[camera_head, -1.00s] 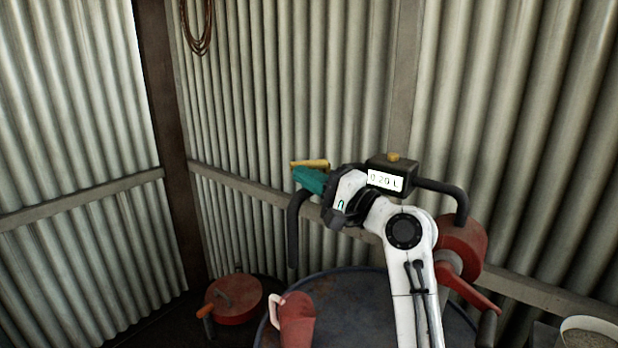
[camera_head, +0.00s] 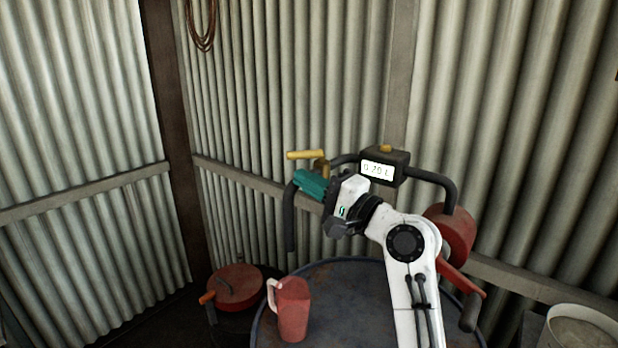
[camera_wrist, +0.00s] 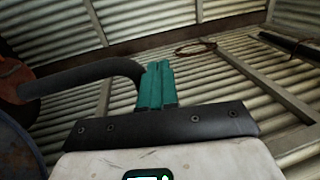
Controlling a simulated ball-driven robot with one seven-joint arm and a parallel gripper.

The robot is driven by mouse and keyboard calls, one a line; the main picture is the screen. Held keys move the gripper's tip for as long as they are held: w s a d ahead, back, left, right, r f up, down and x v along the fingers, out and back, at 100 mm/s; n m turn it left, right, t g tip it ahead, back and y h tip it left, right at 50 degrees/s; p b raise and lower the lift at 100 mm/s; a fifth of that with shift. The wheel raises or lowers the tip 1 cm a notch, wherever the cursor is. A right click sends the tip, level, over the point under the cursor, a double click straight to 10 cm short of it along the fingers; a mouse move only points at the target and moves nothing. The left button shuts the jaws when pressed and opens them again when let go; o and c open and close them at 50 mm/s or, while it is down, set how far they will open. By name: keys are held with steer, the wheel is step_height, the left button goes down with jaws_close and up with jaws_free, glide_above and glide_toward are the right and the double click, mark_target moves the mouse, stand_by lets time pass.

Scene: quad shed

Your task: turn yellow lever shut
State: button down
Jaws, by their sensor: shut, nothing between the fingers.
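The yellow lever (camera_head: 305,154) lies roughly level in the head view, pointing left from a brass valve body (camera_head: 321,168). The valve sits on dark pipework left of a meter box (camera_head: 385,166), whose display seems to read 0.20 L. My gripper (camera_head: 299,178), with teal fingers, is just below the lever; a small gap shows between them in the picture. The fingers are shut and empty. In the wrist view the closed fingers (camera_wrist: 157,66) show beside a dark bent pipe (camera_wrist: 85,76). I cannot make out the lever in the wrist view.
A dark drum (camera_head: 350,300) stands below, with a red jug (camera_head: 292,312) on it. A red hand pump (camera_head: 451,232) is at right. A red can (camera_head: 235,287) stands at lower left, a pale bucket (camera_head: 578,330) at lower right. Corrugated walls close behind.

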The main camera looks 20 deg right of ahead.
steer(key=s+f+b, duration=0.1)
steer(key=s+b, duration=0.1)
steer(key=s, duration=0.6)
steer(key=shift+s+a+f, duration=0.2)
steer(key=shift+a+f, duration=0.1)
steer(key=shift+f, duration=0.1)
